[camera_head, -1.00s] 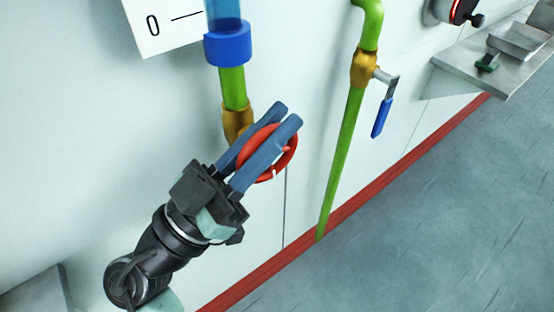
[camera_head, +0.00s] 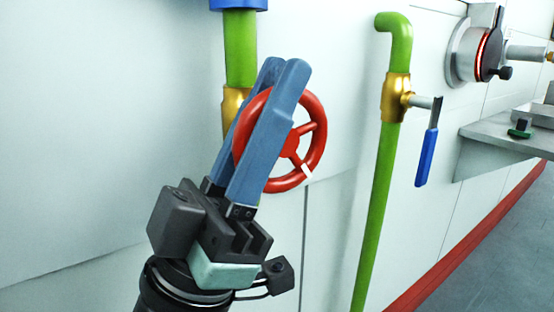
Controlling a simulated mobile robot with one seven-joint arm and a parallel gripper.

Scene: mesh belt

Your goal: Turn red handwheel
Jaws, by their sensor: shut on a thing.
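The red handwheel (camera_head: 316,150) is a spoked ring with a white mark on its lower right rim. It sits on a brass valve body (camera_head: 233,104) under a green pipe (camera_head: 240,48) on the white wall. My gripper (camera_head: 282,75) reaches up from below, its two blue fingers lying on either side of the wheel's left part. The jaws are shut on the handwheel's rim. The fingers hide part of the left rim, some spokes and most of the valve body.
To the right, a second green pipe (camera_head: 380,205) carries a brass valve (camera_head: 396,97) with a blue lever (camera_head: 427,157) hanging down. A round wall fitting (camera_head: 478,52) and a metal shelf (camera_head: 500,138) are further right. Floor shows at lower right.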

